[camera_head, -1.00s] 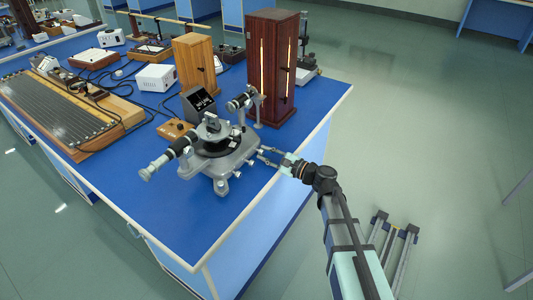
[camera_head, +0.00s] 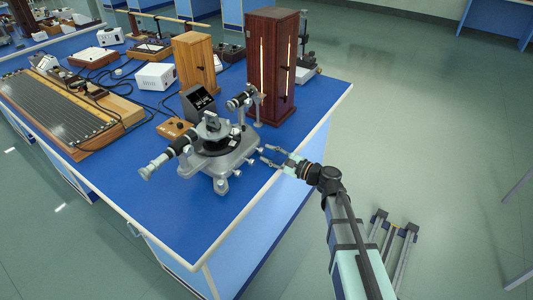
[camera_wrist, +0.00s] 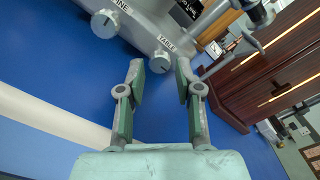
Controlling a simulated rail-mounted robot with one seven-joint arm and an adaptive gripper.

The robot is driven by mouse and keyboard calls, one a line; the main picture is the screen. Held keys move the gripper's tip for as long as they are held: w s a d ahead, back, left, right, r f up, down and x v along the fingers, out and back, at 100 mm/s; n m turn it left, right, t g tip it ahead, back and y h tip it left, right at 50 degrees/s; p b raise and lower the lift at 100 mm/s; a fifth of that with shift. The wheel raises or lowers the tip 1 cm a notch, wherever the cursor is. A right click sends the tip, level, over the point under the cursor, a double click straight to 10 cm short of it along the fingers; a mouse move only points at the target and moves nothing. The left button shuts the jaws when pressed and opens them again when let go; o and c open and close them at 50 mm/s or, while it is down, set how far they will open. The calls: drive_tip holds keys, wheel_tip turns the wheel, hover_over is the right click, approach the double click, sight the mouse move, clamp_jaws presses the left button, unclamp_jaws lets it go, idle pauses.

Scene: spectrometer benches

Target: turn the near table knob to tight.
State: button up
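The spectrometer (camera_head: 218,152) is a grey metal instrument at the front corner of the blue bench. In the wrist view the grey round knob (camera_wrist: 160,62) labelled "TABLE" has a dark slot line across its face. My gripper (camera_wrist: 159,68) is open, with one finger on each side of this knob in the picture and nothing held. The fingertips look close to the knob, but I cannot tell if they touch it. In the head view my gripper (camera_head: 268,153) is at the right side of the spectrometer base. The knob's tight or loose setting is not readable.
A knob labelled "FINE" (camera_wrist: 103,23) is to the upper left in the wrist view. The dark wooden lamp cabinet (camera_head: 273,65) stands behind the spectrometer. The bench edge (camera_head: 318,133) runs below my gripper.

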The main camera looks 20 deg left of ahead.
drive_tip(key=v, duration=1)
drive_tip(key=shift+d, duration=0.2)
drive_tip(key=shift+s, duration=0.1)
drive_tip(key=s+d+f+n+g+h, duration=0.25)
drive_tip(key=s+d+f+h, duration=0.2)
drive_tip(key=f, duration=0.55)
drive_tip(key=s+d+f+n+g+h+p, duration=0.1)
drive_tip(key=s+d+f+n+h, duration=0.25)
drive_tip(key=s+f, duration=0.4)
drive_tip(key=s+d+f+n+g+h, duration=0.2)
drive_tip(key=s+d+f+n+h, duration=0.15)
drive_tip(key=f, duration=0.75)
drive_tip(key=s+d+f+n+g+h+p, duration=0.1)
drive_tip(key=s+d+f, duration=0.3)
drive_tip(key=s, duration=0.5)
drive_tip(key=s+d+f+g+h+p, duration=0.1)
drive_tip(key=s+d+f+g+h, duration=0.2)
drive_tip(key=s+d, duration=0.4)
drive_tip(key=s+d+f+n+g+h+p, duration=0.1)
drive_tip(key=s+d+f, duration=0.4)
drive_tip(key=s, duration=0.5)
drive_tip(key=shift+s+d+n+g+h, duration=0.35)
drive_tip(key=shift+d+g+h, duration=0.1)
drive_tip(key=shift+d, duration=0.3)
